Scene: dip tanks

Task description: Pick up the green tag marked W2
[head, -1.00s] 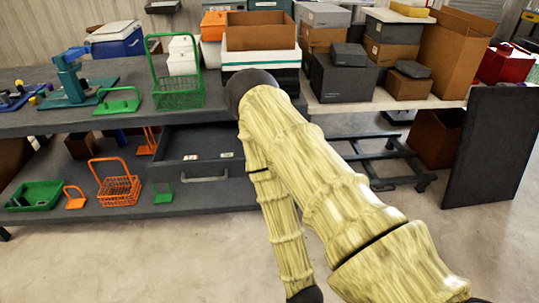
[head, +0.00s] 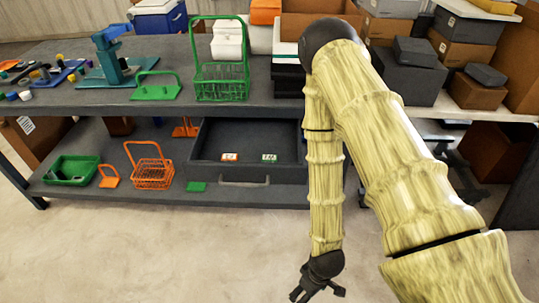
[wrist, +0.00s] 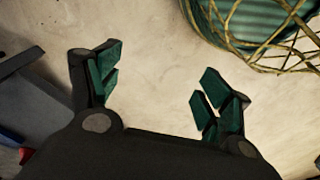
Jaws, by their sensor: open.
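A small green tag (head: 269,157) with a pale label lies in the open grey drawer (head: 245,180) under the bench, on its right side. Its marking is too small to read in the head view. An orange tag (head: 230,157) lies to its left in the same drawer. My gripper (head: 317,292) hangs low over the floor, in front of the drawer and to its right, well apart from the tags. In the wrist view my gripper (wrist: 160,85) is open and empty, with bare floor between its fingers. No tag shows in the wrist view.
The benchtop (head: 170,106) overhangs the back of the drawer. A green wire basket (head: 221,82) stands on top. The floor in front is clear.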

